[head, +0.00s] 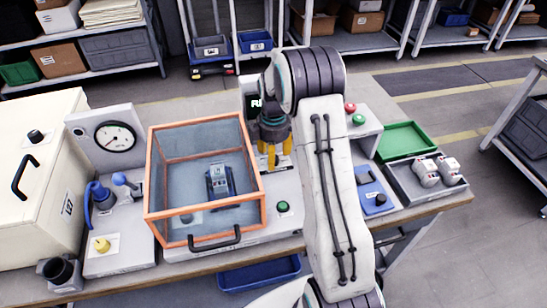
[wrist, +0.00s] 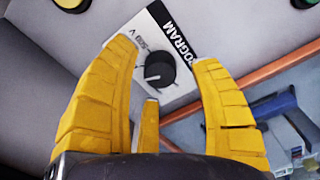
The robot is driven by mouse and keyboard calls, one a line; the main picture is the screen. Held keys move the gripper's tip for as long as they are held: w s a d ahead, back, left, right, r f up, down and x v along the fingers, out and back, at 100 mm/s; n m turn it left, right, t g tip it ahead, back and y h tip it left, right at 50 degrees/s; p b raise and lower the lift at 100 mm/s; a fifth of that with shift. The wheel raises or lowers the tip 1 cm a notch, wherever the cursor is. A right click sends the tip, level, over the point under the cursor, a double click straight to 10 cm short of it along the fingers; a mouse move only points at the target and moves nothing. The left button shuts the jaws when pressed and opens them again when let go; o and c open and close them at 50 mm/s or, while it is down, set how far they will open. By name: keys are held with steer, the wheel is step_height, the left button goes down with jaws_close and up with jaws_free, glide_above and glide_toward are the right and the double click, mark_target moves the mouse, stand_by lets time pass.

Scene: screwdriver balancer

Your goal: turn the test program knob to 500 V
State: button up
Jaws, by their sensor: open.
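The test program knob (wrist: 158,72) is a round black knob on a white label plate (wrist: 178,42). The plate reads PROGRAM, with a V and small print too blurred to read. A light pointer line shows on the knob; its exact setting is unclear. My gripper (wrist: 167,54) has yellow fingers spread open, with the knob showing between the tips and nothing held. I cannot tell whether any finger touches it.
The clear box with an orange frame (head: 151,190) stands left of my gripper and holds a blue-grey tool (head: 220,181). A green button (head: 283,207) sits in front. A gauge (head: 115,136) is at left. A green tray (head: 404,138) is at right.

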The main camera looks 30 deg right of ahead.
steer(key=shift+f, duration=0.7)
jaws_close()
steer(key=shift+m, duration=0.4)
steer(key=m+b, duration=0.1)
steer(key=m, duration=0.2)
steer(key=shift+f, duration=0.1)
steer(key=m, duration=0.3)
steer(key=shift+m+b, duration=0.3)
steer(key=shift+b, duration=0.05)
steer(key=m, duration=0.6)
steer(key=shift+s+b, duration=0.1)
steer(key=shift+b, duration=0.25)
steer(key=shift+m, duration=0.4)
